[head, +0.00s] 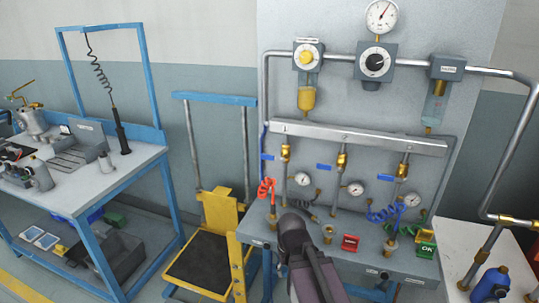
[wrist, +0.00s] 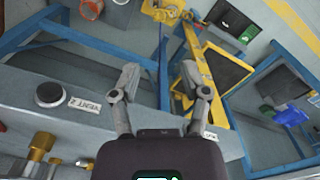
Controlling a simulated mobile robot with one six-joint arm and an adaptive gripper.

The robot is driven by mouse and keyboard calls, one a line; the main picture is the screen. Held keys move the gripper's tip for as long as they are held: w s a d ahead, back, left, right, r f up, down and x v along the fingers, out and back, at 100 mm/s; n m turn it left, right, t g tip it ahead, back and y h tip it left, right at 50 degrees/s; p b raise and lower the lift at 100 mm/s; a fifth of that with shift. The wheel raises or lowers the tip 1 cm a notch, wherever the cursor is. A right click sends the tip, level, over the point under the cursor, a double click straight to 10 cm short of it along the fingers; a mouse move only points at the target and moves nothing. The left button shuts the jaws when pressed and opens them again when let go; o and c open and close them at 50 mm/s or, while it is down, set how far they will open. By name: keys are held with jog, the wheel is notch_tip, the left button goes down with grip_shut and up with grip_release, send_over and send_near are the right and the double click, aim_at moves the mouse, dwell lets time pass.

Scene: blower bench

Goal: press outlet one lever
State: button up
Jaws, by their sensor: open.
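Three brass outlet valves with blue levers hang under the grey manifold (head: 360,137) in the head view. The left lever (head: 267,157) sticks out to the left of the left valve (head: 285,152); I take it as outlet one, though no number is readable. The middle lever (head: 323,166) and right lever (head: 385,178) look alike. My gripper (head: 294,232) is in front of the panel's lower part, below the left valve and apart from it. In the wrist view my gripper (wrist: 160,72) has its fingers spread and nothing between them. No lever is clearly visible there.
A red coiled hose (head: 266,190) hangs below the left valve, and a blue one (head: 386,212) near the right valve. Gauges, a red box (head: 350,243) and a green box (head: 426,243) are nearby.

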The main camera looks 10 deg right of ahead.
jog(key=shift+w+r, duration=0.15)
jog(key=shift+r, duration=0.2)
jog(key=c, duration=0.3)
jog(key=shift+w+r+p, duration=0.2)
jog(key=shift+r+p, duration=0.1)
jog(key=shift+p, duration=0.25)
grip_shut()
jog(key=w+a+r+m+t+p, duration=0.1)
jog(key=w+r+m+p, duration=0.1)
jog(key=w+r+p, duration=0.5)
jog(key=w+a+r+m+t+h+p, duration=0.1)
jog(key=w+r+p, duration=0.7)
jog(key=r+p, duration=1.1)
jog(key=w+a+r+m+t+p, duration=0.1)
jog(key=w+r+m+p, duration=0.2)
jog(key=w+r+p, duration=0.5)
notch_tip(320, 180, up, 6)
jog(key=p, duration=0.5)
jog(key=shift+w+a+r+h+p, duration=0.15)
jog(key=shift+w+r+h+p, duration=0.05)
jog(key=shift+h+p, duration=0.1)
